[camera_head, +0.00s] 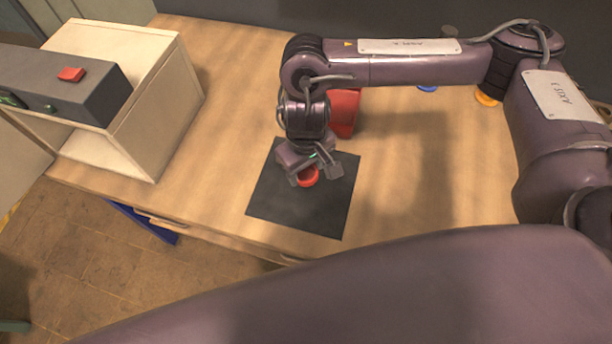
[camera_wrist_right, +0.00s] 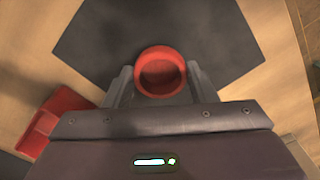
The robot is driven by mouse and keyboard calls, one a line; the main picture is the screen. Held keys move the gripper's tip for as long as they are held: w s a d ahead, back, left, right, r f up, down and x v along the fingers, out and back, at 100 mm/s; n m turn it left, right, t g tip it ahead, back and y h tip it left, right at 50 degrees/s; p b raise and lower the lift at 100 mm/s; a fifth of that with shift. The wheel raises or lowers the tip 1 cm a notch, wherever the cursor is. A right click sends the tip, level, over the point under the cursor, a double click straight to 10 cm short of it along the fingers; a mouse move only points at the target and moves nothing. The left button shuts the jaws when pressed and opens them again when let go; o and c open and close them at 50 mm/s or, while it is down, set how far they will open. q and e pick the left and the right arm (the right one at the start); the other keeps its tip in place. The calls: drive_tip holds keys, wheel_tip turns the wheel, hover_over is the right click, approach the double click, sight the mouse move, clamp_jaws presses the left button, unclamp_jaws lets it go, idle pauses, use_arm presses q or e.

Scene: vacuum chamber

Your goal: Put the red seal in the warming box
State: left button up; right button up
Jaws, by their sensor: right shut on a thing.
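The red seal (camera_head: 308,183) is a short round ring over the dark mat (camera_head: 275,205). My right gripper (camera_head: 314,174) is shut on it, with one finger on each side. In the right wrist view the seal (camera_wrist_right: 160,52) sits between the fingertips (camera_wrist_right: 161,82), its round opening facing the camera. I cannot tell whether the seal touches the mat or is just above it. My left gripper is out of view.
A red container (camera_head: 345,112) stands just behind my right gripper and shows in the wrist view (camera_wrist_right: 50,118). A blue piece (camera_head: 427,88) and an orange piece (camera_head: 487,97) lie near the back right. The wooden bench (camera_head: 225,105) is clear between box and mat.

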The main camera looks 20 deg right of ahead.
sight(306, 178)
wheel_tip(306, 178, down, 4)
drive_tip(key=shift+r+b, duration=0.15)
drive_tip(key=shift+b, duration=0.35)
drive_tip(key=o, duration=0.9)
drive_tip(key=shift+o, duration=0.2)
